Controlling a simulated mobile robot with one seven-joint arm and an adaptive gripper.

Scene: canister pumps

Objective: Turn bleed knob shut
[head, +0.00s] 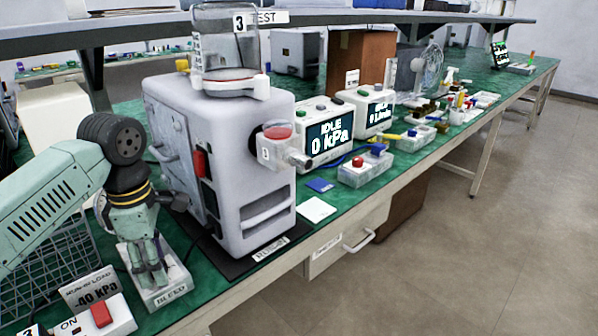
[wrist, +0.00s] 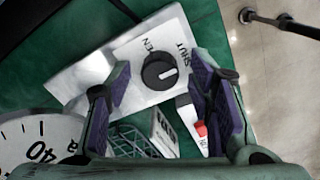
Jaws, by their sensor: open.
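The bleed knob (wrist: 157,74) is round and black, on a white plate in the wrist view. Its white line points to the right. "SHUT" is printed at its upper right and a partly hidden "...EN" label above it. The white bleed box (head: 170,297), labelled "BLEED", stands on the green bench in the head view. My gripper (head: 150,268) points down over this box and hides the knob there. In the wrist view my gripper (wrist: 161,80) is open, with one purple-padded finger on each side of the knob and visible gaps between.
A large grey pump (head: 225,160) stands right beside the bleed box. A box with a red switch (head: 102,314) and a "-40 kPa" sign (head: 92,291) are in front. A wire basket (head: 50,262) is at left. A display (head: 328,135) reads "IDLE 0 kPa".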

